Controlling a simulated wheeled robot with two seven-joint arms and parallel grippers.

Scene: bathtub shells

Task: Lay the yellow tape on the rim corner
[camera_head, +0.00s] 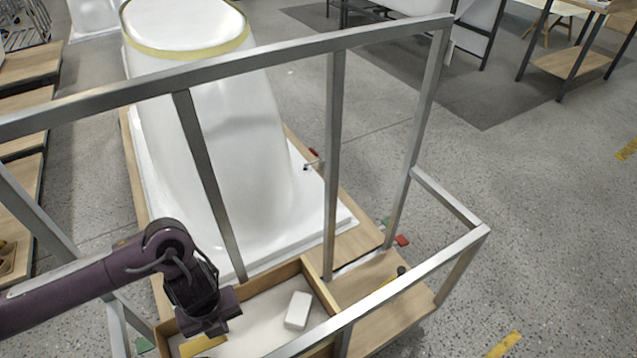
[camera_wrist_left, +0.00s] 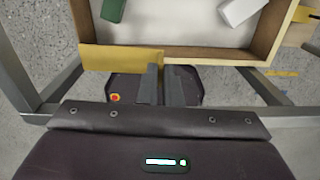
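My left gripper (camera_head: 213,328) points down over the near end of the wooden-walled tray (camera_head: 322,288). In the left wrist view its fingers (camera_wrist_left: 161,84) are close together with a narrow gap. The yellow tape (camera_wrist_left: 115,57) is a flat strip reaching left from the fingertips, in front of the tray's wall. Its right end appears pinched there; the contact is partly hidden. The tape also shows in the head view (camera_head: 203,345), just below the gripper. The white tub shell (camera_head: 240,150) stands on a wooden board, with a wide flat rim (camera_head: 335,222) at its base. My right gripper is out of view.
A white block (camera_head: 298,310) lies in the tray; a green piece (camera_wrist_left: 114,9) shows in the left wrist view. A grey metal frame (camera_head: 334,150) stands between me and the tub. Wooden shelves (camera_head: 25,145) line the left. Floor at right is open.

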